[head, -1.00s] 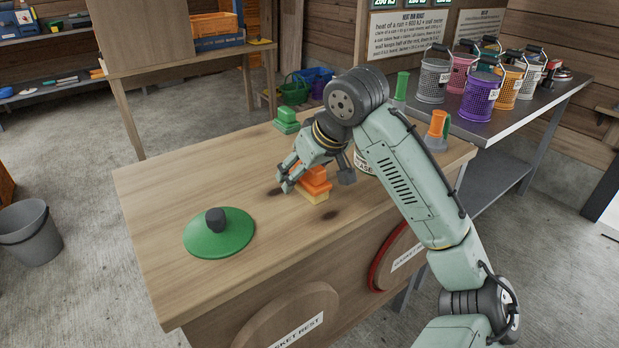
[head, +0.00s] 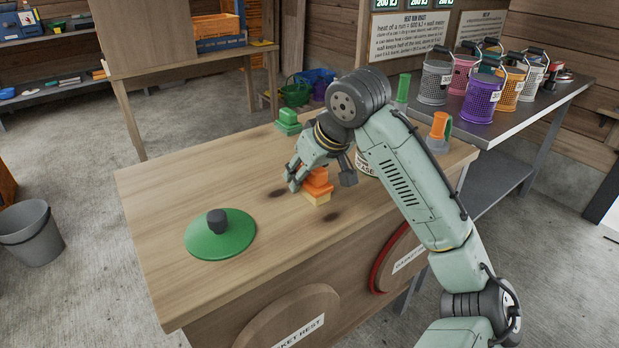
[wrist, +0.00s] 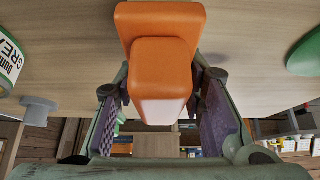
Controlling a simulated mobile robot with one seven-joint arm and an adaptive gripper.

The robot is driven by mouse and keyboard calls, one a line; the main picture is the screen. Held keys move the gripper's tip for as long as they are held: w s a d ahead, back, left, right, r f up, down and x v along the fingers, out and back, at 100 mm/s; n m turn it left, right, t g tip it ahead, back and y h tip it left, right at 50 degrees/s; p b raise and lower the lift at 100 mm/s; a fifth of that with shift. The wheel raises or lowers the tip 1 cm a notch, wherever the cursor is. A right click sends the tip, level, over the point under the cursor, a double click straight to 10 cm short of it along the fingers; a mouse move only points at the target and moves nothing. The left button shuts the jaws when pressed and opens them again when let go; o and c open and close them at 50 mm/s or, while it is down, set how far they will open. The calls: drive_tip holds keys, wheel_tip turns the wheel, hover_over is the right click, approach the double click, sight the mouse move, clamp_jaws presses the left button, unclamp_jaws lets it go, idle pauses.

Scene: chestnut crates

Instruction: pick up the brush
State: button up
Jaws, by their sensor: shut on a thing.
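The orange brush (head: 316,189) with pale yellow bristles is upright at the middle of the wooden bench. My gripper (head: 318,177) is over it from above, shut on its orange upper part. In the wrist view the orange brush (wrist: 162,70) fills the space between the two fingers (wrist: 160,88). I cannot tell whether the bristles touch the bench top. A similar green brush (head: 288,121) stands near the back edge of the bench.
A green lid with a dark knob (head: 219,234) lies front left on the bench (head: 160,200). A grease tin (head: 364,166) and an orange-handled object (head: 440,127) stand to the right. Wire baskets (head: 481,100) stand on the metal side table. Dark smudges mark the bench.

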drive_tip(key=shift+r, duration=0.9)
drive_tip(key=shift+s+r, duration=0.3)
drive_tip(key=shift+r, duration=0.6)
drive_tip(key=s+d+r+b, duration=0.1)
drive_tip(key=s, duration=1.4)
drive_tip(key=shift+s+r, duration=0.2)
drive_tip(key=shift+r, duration=0.05)
drive_tip(key=shift+d, duration=0.15)
